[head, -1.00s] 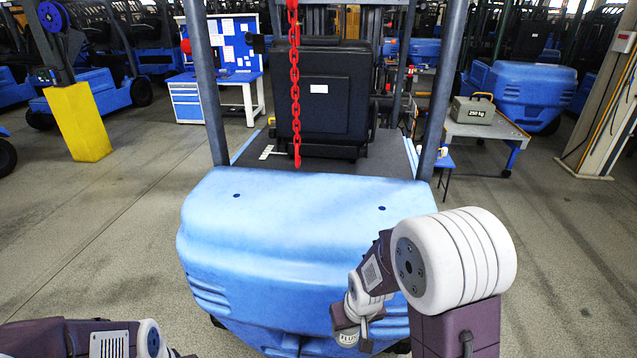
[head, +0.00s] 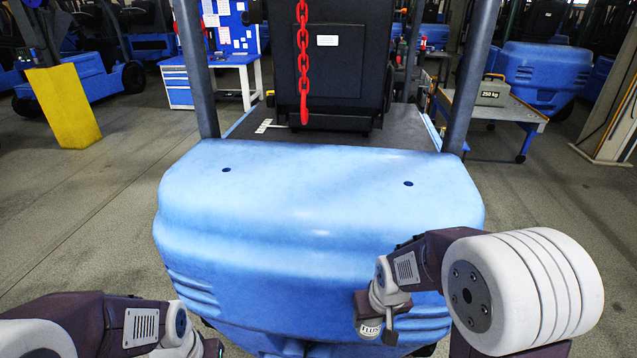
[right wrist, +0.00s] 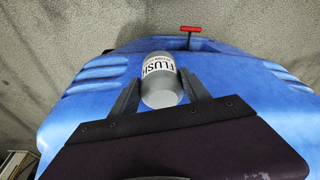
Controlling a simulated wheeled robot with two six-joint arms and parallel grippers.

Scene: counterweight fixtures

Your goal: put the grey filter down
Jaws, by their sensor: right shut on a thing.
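The grey filter (right wrist: 159,82) is a small cylinder with a white label reading "FLUSH". My right gripper (right wrist: 167,90) is shut on it, with one finger on each side. In the head view the filter (head: 369,327) hangs low in my right gripper (head: 376,322), in front of the blue counterweight (head: 310,200) of a forklift. I cannot tell whether the filter touches anything but the fingers. My left arm comes in at the bottom left. Only a dark part of my left gripper (head: 212,348) shows at the bottom edge, and its fingers are not clear.
A red chain (head: 303,70) hangs above the forklift deck. A red T-shaped handle (right wrist: 190,29) shows beyond the filter in the right wrist view. A grey table (head: 525,110) with a 250 kg weight (head: 492,92) stands at the right. Concrete floor is open at the left.

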